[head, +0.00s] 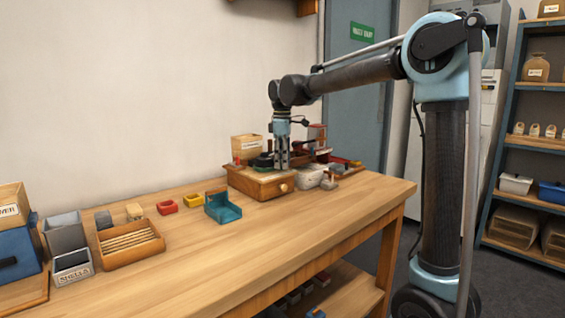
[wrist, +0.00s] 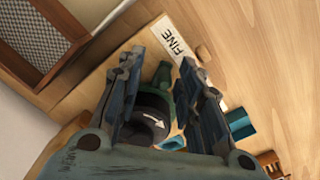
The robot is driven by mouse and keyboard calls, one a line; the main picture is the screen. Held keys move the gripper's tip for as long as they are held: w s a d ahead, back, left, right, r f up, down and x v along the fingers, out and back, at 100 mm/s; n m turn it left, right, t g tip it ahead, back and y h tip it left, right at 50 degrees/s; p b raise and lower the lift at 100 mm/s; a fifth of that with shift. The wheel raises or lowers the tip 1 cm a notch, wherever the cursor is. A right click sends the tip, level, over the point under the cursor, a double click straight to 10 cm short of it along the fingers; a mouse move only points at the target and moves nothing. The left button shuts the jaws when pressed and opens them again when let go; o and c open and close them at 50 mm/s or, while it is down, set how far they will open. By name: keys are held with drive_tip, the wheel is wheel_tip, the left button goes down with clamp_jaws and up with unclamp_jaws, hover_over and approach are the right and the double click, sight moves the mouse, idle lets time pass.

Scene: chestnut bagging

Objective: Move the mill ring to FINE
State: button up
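The mill ring (wrist: 148,122) is a dark round part with a white arrow, seen between my gripper's fingers in the wrist view. A white FINE label (wrist: 173,38) lies on the wood beyond the fingertips. The arrow does not point at the label. My gripper (wrist: 160,62) is open, with its fingers apart and a visible gap beside the ring. In the head view my gripper (head: 282,166) points down over the wooden mill box (head: 262,184) with a round knob. The ring is hard to make out there, and whether a finger touches it is unclear.
A mesh-bottomed wooden tray (wrist: 42,38) is near the ring. Crowded around the mill are a tan box (head: 246,145) and pale lumpy items (head: 310,179). A teal scoop-like tray (head: 222,208) and a slatted wooden tray (head: 130,241) stand left. The bench front (head: 300,225) is clear.

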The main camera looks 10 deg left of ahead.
wheel_tip(320, 180, up, 12)
idle(0.7)
idle(0.4)
